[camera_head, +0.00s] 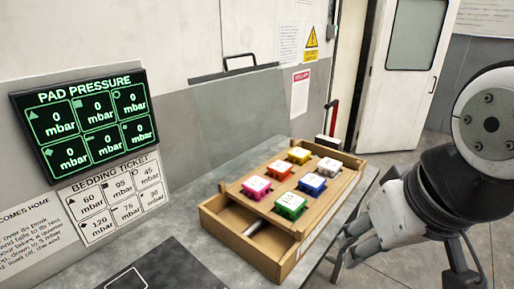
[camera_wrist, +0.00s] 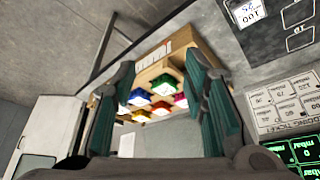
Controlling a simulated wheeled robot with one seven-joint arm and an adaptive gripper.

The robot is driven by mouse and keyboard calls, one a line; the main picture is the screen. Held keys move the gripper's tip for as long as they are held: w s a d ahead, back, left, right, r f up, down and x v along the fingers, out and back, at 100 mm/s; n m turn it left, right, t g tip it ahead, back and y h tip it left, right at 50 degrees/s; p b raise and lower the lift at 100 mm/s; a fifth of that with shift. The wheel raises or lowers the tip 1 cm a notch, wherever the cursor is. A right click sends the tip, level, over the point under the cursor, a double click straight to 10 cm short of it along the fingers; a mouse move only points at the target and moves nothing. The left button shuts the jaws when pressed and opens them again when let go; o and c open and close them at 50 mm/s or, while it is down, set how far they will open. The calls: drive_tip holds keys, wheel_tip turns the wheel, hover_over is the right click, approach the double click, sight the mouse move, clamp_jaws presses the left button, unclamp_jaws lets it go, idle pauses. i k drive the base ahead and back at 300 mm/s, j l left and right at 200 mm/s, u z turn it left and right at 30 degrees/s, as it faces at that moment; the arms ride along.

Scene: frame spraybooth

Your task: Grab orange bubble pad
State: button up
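The orange bubble pad (camera_head: 279,170) appears to be the middle one in the left row of pads on the wooden tray, with a white top. In the wrist view the orange pad (camera_wrist: 161,107) shows between my fingers, at a distance. My gripper (camera_head: 348,250) is right of the tray, beyond the table's edge and apart from every pad. In the wrist view its two green-lined fingers (camera_wrist: 168,105) are spread, with nothing between them.
The grey table (camera_head: 222,269) has free room in front. A pressure display (camera_head: 88,118) hangs left, reading 0 mbar.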

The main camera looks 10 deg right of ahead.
sight(278, 170)
drive_tip(key=i+l+u, duration=0.2)
drive_tip(key=i+l, duration=0.2)
drive_tip(key=l, duration=0.2)
drive_tip(key=i+l+u, duration=0.1)
drive_tip(key=l, duration=0.25)
drive_tip(key=i+l+u, duration=0.15)
drive_tip(key=i+l, duration=0.15)
drive_tip(key=i+l+u, duration=0.1)
drive_tip(key=l, duration=0.3)
drive_tip(key=i+l+u, duration=0.1)
drive_tip(key=l, duration=0.3)
drive_tip(key=i, duration=0.1)
